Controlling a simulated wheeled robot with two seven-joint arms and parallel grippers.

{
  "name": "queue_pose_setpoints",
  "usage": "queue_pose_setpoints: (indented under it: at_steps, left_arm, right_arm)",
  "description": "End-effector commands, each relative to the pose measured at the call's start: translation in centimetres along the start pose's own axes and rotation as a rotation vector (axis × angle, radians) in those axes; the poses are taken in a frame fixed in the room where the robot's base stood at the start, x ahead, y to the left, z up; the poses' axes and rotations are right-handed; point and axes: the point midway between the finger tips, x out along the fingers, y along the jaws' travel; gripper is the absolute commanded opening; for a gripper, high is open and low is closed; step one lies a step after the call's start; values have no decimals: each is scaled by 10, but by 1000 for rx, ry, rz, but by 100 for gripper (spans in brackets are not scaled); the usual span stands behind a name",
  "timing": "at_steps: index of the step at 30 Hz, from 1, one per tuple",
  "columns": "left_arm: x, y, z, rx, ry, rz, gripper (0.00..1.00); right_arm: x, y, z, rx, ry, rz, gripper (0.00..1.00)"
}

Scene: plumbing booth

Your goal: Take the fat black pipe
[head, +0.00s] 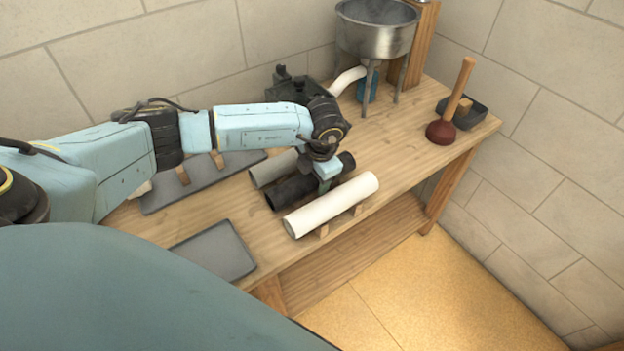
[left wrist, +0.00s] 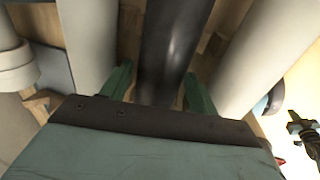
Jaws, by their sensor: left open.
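The fat black pipe (head: 290,192) lies on the wooden bench between a grey pipe (head: 274,168) and a white pipe (head: 331,204). My left gripper (head: 326,184) is over the black pipe, toward its far end. In the left wrist view the black pipe (left wrist: 167,50) runs between the two green fingers of my open left gripper (left wrist: 158,92), one finger on each side. I cannot tell whether the fingers touch it. Pale pipes lie close on both sides there. My right gripper is not in view.
Wooden supports (head: 323,231) show under the white pipe. Grey trays (head: 217,250) lie to the left. A metal funnel on legs (head: 376,38) stands at the back, and a plunger (head: 442,131) stands at the right. The bench between pipes and plunger is clear.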

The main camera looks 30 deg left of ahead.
Motion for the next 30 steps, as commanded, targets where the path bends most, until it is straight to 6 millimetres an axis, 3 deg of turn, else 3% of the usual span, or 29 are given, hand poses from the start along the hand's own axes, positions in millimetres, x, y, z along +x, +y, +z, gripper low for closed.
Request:
queue_pose_setpoints:
  at_steps: [4,12,20,23,30]
  left_arm:
    - [0,0,0,0,0,0,59]
    - [-1,0,0,0,0,0,23]
    - [-4,1,0,0,-1,0,23]
    - [-15,4,1,-1,-3,1,23]
    - [-63,13,1,0,-4,2,23]
  right_arm:
    - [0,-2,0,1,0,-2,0]
    - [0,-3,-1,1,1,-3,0]
    - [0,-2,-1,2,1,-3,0]
    - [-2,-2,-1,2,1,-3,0]
    - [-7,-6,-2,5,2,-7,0]
